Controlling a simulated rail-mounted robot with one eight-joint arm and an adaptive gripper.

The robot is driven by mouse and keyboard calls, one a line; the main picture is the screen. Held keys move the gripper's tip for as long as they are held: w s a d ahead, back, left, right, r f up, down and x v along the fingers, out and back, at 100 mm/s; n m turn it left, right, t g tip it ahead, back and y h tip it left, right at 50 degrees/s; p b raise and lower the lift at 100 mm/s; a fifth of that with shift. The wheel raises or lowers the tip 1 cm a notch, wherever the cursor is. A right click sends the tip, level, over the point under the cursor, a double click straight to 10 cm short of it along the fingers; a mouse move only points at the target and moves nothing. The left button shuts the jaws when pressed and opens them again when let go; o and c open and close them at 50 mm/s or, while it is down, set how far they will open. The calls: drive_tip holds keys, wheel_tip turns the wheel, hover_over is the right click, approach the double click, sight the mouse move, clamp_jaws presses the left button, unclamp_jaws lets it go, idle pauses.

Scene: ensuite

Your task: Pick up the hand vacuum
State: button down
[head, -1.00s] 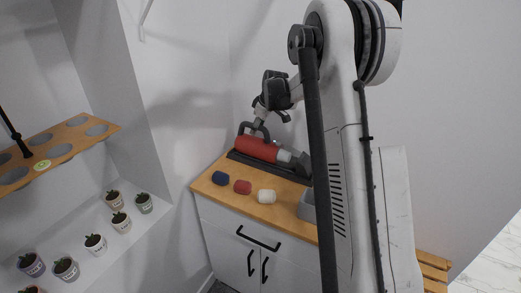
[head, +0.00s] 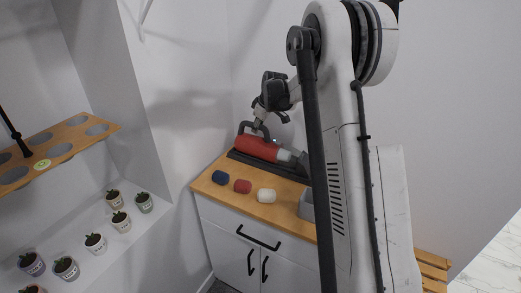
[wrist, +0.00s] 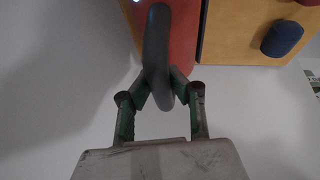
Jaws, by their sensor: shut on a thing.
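The hand vacuum (head: 258,148) has a red body with a light nozzle end and a dark looped handle. It lies over a dark base (head: 285,170) at the back of the wooden cabinet top; I cannot tell whether it touches the base. My gripper (head: 262,112) comes down on it from above. In the wrist view my gripper (wrist: 160,95) has its fingers closed on the dark handle (wrist: 157,45), with the red body (wrist: 182,30) beyond it. The far right end of the base is hidden behind my arm.
Blue (head: 220,177), red (head: 243,186) and white (head: 266,195) rolled items sit along the front of the cabinet top (head: 208,184). A grey box (head: 306,205) stands to the right, partly behind my arm. Walls close in behind. Potted plants (head: 95,242) line a shelf at left.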

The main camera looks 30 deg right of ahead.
drive_tip(key=shift+r, duration=0.1)
drive_tip(key=shift+r+b, duration=0.3)
drive_tip(key=shift+r, duration=1.7)
drive_tip(key=s+a+r, duration=0.1)
drive_tip(key=a+r, duration=0.2)
drive_tip(key=a, duration=0.2)
drive_tip(key=s+a+r+b, duration=0.1)
drive_tip(key=s+a+r, duration=0.1)
drive_tip(key=a+r, duration=0.2)
drive_tip(key=shift+a, duration=1.15)
drive_tip(key=c, duration=2.4)
unclamp_jaws()
drive_tip(key=shift+c, duration=0.2)
drive_tip(key=shift+f, duration=0.1)
clamp_jaws()
